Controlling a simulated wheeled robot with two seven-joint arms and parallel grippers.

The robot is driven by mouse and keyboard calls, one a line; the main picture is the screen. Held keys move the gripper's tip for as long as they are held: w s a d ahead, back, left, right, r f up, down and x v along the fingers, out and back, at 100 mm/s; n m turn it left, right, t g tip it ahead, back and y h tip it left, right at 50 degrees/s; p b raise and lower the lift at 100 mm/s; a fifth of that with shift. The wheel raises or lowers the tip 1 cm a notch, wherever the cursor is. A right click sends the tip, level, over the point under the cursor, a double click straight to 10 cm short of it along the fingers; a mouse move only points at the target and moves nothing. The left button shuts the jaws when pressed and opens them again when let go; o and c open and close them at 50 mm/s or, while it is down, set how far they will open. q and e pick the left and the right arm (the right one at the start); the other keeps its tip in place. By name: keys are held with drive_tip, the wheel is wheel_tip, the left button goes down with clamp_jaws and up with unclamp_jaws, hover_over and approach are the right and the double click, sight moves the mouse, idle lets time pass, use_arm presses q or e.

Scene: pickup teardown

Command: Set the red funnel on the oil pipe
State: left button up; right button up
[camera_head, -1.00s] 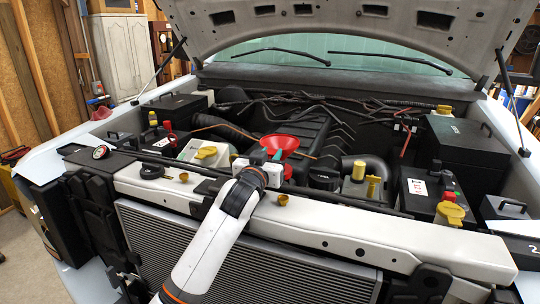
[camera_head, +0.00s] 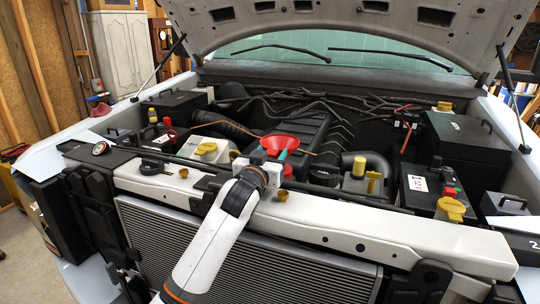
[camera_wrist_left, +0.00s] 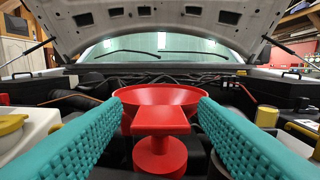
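The red funnel (camera_head: 281,143) is upright near the middle of the engine bay, its wide bowl facing up. In the left wrist view, the funnel (camera_wrist_left: 161,96) shows a flat red tab at the front and a round red lower part beneath. My left gripper (camera_head: 273,157) is at the funnel's front side. Its teal fingers (camera_wrist_left: 160,112) stand on either side of the tab, with a narrow gap visible on each side. What lies under the funnel is largely hidden by the gripper and the funnel. I cannot identify the oil pipe for certain. My right gripper is out of view.
A black cap (camera_head: 323,175) and a yellow-topped fitting (camera_head: 373,182) are right of the funnel. A white reservoir with a yellow cap (camera_head: 206,149) is left. The pale front crossmember (camera_head: 340,225) runs below my arm. The raised hood (camera_head: 350,25) hangs above.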

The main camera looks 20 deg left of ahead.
use_arm(q)
drive_tip(key=shift+s, duration=0.1)
drive_tip(key=shift+s+f, duration=0.1)
drive_tip(key=shift+s, duration=0.15)
drive_tip(key=s+b, duration=0.2)
drive_tip(key=s, duration=0.8)
drive_tip(key=shift+f+b, duration=0.15)
drive_tip(key=shift+b, duration=0.25)
drive_tip(key=shift+s, duration=0.7)
